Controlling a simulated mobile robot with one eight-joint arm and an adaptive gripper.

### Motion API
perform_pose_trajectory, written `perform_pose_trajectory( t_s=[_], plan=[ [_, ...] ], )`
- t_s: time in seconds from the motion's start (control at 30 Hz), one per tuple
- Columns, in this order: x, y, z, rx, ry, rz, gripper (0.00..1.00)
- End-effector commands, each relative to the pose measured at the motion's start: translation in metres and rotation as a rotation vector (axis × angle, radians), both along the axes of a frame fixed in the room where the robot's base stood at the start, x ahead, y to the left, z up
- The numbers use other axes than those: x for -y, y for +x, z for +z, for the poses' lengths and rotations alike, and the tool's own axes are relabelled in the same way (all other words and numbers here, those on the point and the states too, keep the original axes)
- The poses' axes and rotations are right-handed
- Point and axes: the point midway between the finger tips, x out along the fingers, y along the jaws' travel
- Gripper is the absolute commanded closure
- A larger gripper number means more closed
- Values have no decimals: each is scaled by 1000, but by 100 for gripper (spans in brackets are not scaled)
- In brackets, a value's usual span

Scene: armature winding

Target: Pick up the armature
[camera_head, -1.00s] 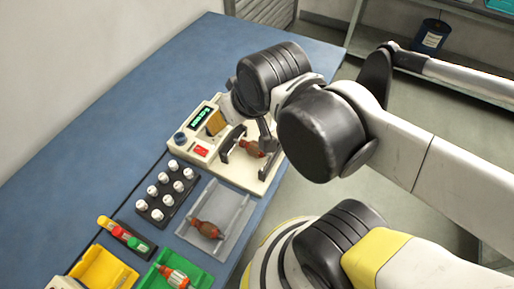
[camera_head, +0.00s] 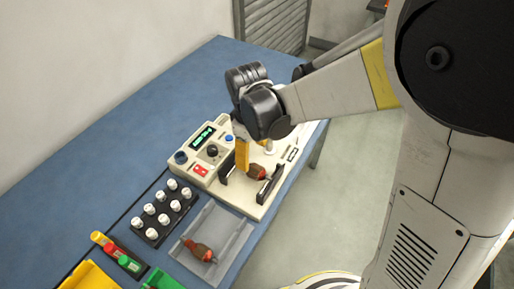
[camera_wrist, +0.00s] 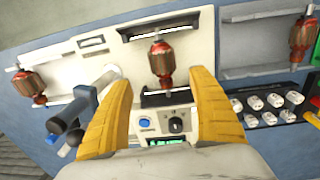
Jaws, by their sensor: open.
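A red-brown armature (camera_head: 257,171) lies across the cradle of the cream winding machine (camera_head: 225,180), between two dark uprights. The same armature shows in the wrist view (camera_wrist: 161,62), ahead of and between the yellow fingers of my gripper (camera_wrist: 160,80). The fingers are spread apart and nothing is held between them. In the head view one yellow finger (camera_head: 242,155) points down just left of the armature; the other is mostly hidden. A second armature (camera_head: 200,252) lies in a grey tray (camera_head: 232,228) and shows at right in the wrist view (camera_wrist: 302,38). A third armature (camera_wrist: 28,85) is at far left there.
A black rack (camera_head: 150,230) of white-topped parts stands left of the grey tray. Red, yellow and green spools (camera_head: 116,250) and yellow and green bins are at the front. The blue table (camera_head: 130,150) is clear behind the machine.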

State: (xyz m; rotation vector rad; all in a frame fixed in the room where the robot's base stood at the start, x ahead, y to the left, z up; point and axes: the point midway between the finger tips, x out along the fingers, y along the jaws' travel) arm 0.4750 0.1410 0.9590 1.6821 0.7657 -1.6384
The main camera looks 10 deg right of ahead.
Motion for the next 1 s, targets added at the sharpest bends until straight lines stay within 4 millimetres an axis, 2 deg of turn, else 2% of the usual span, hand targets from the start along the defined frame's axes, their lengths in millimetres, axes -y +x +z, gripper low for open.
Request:
perform_pose_trajectory(
  t_s=[0.03, 0.1, 0.37, 0.6, 0.87, 0.9, 0.97, 1.0],
  plan=[
    [0, 1, -12, 0, 0, -1, 30],
    [1, 1, -22, 1, 1, -1, 30],
    [1, 0, -40, 1, 0, -2, 30],
    [1, -3, -78, 2, 1, -3, 30],
    [2, -3, -81, 2, 1, -3, 30],
    [2, -3, -81, 2, 1, -3, 35],
    [2, -3, -81, 2, 1, -3, 53],
    [2, -3, -81, 2, 1, -3, 66]
  ],
)
